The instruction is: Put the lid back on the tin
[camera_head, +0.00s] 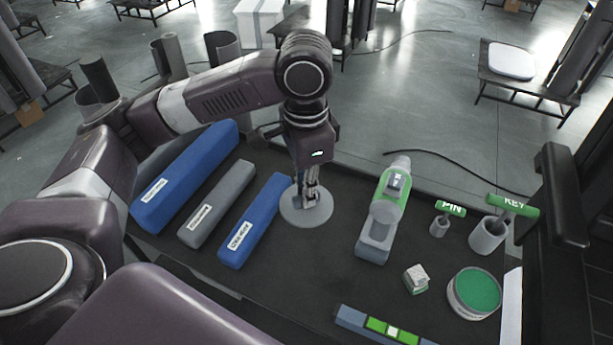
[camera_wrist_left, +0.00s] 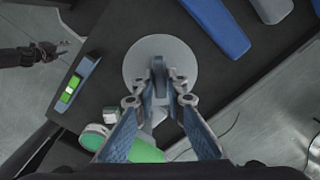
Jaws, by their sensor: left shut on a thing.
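The grey round lid (camera_head: 293,212) is under my left gripper (camera_head: 311,198), right of the nearest blue case. My left gripper is shut on the lid's upright grip. In the left wrist view the lid (camera_wrist_left: 140,66) shows as a pale disc beyond the fingers (camera_wrist_left: 160,88). I cannot tell whether it touches the table. The tin (camera_head: 474,292), round and pale with a green inside, stands at the right front of the table, well away from the lid. My right gripper (camera_wrist_left: 55,50) seems to show small at the left edge of the wrist view; its fingers are unclear.
Blue and grey cases (camera_head: 217,204) lie left of the lid. A green and grey device (camera_head: 385,210) stands between lid and tin. Behind the tin are the PIN (camera_head: 450,208) and KEY (camera_head: 512,206) pieces. A small block (camera_head: 416,279) and a level (camera_head: 378,325) lie near the front.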

